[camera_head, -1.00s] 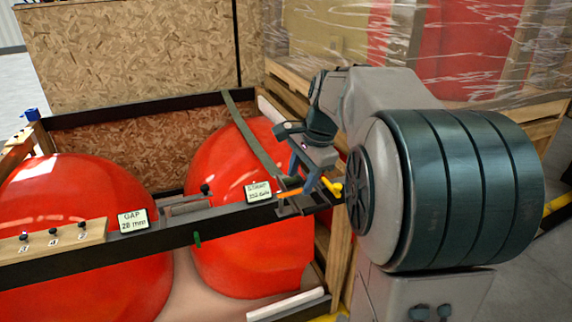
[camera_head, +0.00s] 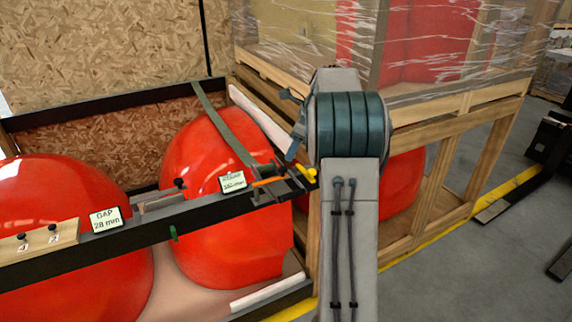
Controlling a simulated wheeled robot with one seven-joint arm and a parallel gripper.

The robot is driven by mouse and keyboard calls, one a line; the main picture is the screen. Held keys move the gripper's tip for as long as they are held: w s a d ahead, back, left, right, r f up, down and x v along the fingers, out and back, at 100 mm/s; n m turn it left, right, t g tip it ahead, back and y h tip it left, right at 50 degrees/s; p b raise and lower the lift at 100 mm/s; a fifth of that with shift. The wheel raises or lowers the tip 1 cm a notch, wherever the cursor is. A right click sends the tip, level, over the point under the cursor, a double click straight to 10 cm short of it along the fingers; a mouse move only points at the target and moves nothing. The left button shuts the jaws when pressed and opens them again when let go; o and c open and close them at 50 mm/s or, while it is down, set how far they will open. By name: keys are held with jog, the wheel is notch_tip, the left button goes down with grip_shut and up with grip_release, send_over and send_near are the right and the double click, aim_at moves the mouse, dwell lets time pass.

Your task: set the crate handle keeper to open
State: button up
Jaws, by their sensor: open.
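A black rail (camera_head: 128,240) crosses the crate above the red nosecones. At its right end is dark metal hardware (camera_head: 283,188) with an orange bar (camera_head: 268,182) and a small yellow piece (camera_head: 307,173). I cannot tell for sure which of these is the handle keeper, nor how it is set. My gripper (camera_head: 294,122) is above this hardware, just left of my thick banded arm joint. Its blue-grey fingers are apart, with nothing seen between them. My arm hides part of the gripper. The gripper appears clear of the yellow piece.
Red nosecones (camera_head: 68,215) fill the open crate. A green strap (camera_head: 222,125) runs down to the rail's right end. A label reading GAP 28 mm (camera_head: 106,219) and a second label (camera_head: 232,182) stand on the rail. A wrapped wooden crate (camera_head: 440,150) stands close behind my arm.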

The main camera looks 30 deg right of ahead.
aim_at(284, 168)
jog(key=x, duration=0.7)
grip_shut()
